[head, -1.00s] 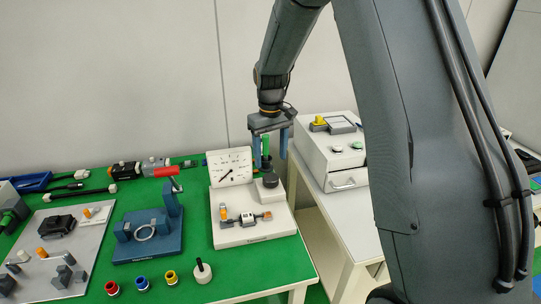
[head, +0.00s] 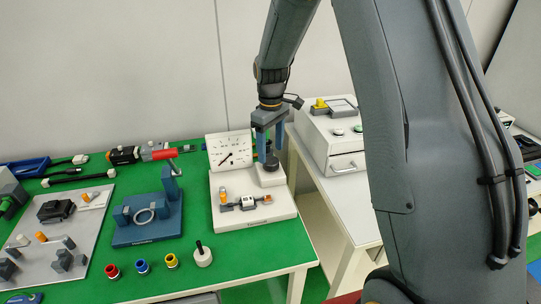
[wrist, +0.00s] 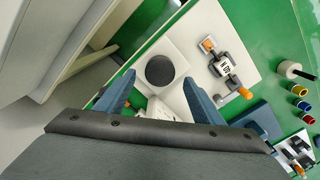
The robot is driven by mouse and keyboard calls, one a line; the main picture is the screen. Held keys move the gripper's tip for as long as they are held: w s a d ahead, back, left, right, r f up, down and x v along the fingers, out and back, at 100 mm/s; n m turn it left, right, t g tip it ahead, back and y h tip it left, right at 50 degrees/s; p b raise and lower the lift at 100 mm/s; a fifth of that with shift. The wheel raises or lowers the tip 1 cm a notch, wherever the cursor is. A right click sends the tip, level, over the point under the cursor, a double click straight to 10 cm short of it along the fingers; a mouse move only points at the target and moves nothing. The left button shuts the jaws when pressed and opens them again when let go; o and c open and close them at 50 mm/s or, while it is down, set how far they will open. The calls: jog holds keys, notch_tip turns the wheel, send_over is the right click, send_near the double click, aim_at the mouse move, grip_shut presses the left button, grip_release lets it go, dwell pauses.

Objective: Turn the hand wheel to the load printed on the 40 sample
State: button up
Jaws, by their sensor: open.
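The white tester (head: 255,220) stands on the green table, with an upright dial panel (head: 221,148) whose dark needle slants up to the right. Its round black hand wheel (head: 270,164) sits on a white block; the wrist view shows its top as a dark disc (wrist: 160,70). The sample (head: 246,203) lies clamped between orange-ended grips; its white label in the wrist view (wrist: 225,67) appears to read 40. My gripper (head: 268,155) is open and empty, pointing down at the wheel. In the wrist view the fingertips (wrist: 158,86) lie either side of the wheel's near edge; contact is not visible.
A blue fixture with a ring (head: 147,222) stands left of the tester. Red, blue and yellow-topped pieces (head: 142,266) and a white knob piece (head: 202,254) stand in front.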

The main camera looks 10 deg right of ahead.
aim_at(271, 160)
jog(key=shift+f+p, duration=0.35)
jog(key=shift+f, duration=1.45)
jog(key=c, duration=1.1)
jog(key=shift+o, duration=0.2)
